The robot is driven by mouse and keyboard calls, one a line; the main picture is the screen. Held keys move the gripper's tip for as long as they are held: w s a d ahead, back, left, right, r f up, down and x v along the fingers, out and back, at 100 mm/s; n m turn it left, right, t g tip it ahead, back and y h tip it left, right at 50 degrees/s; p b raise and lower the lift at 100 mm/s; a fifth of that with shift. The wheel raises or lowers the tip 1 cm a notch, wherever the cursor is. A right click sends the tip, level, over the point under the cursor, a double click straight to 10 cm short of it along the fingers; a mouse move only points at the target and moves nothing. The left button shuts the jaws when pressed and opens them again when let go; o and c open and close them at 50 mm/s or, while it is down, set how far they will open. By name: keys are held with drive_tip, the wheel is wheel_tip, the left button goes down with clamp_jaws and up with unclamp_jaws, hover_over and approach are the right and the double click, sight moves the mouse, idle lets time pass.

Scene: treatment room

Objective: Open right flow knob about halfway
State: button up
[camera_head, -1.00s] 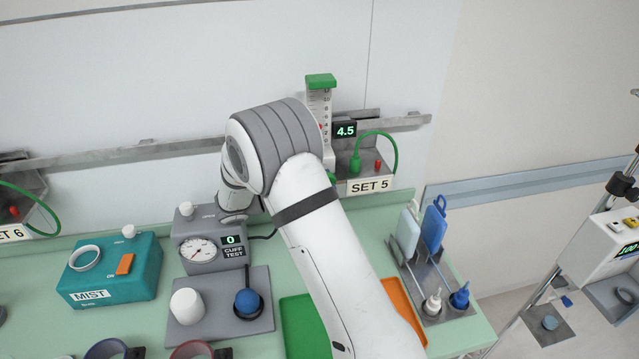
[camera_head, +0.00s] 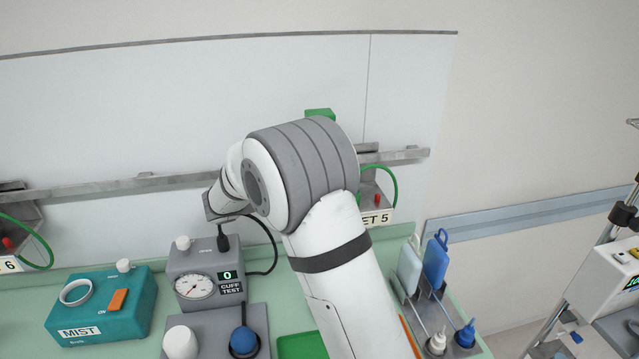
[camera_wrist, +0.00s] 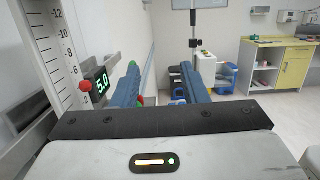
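The right-hand flow meter, SET 5, is mostly hidden behind my arm in the head view.
A wall rail (camera_head: 110,187) runs behind the bench. A grey cuff tester (camera_head: 205,275) and a teal MIST box (camera_head: 100,305) stand left of my arm. A rack with blue and pale bottles (camera_head: 435,262) is at the right. A green hose (camera_head: 392,180) loops beside SET 5.

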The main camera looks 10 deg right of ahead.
drive_tip(key=s+d+f+g+y, duration=0.35)
drive_tip(key=d+y, duration=0.25)
drive_tip(key=y, duration=0.7)
drive_tip(key=w+a+r+t+y, duration=0.1)
drive_tip(key=y, duration=0.1)
drive_tip(key=w+a+r+t+y, duration=0.1)
drive_tip(key=y, duration=0.1)
drive_tip(key=w+a+r+t+y, duration=0.1)
drive_tip(key=y, duration=0.1)
drive_tip(key=shift+a+p, duration=0.25)
drive_tip(key=shift+p, duration=0.1)
drive_tip(key=shift+w+a+r+t+y, duration=0.25)
drive_tip(key=shift+y, duration=0.15)
wheel_tip(320, 180, down, 8)
drive_tip(key=shift+r+p, duration=0.2)
drive_tip(key=shift+p, duration=0.4)
drive_tip(key=shift+c, duration=0.2)
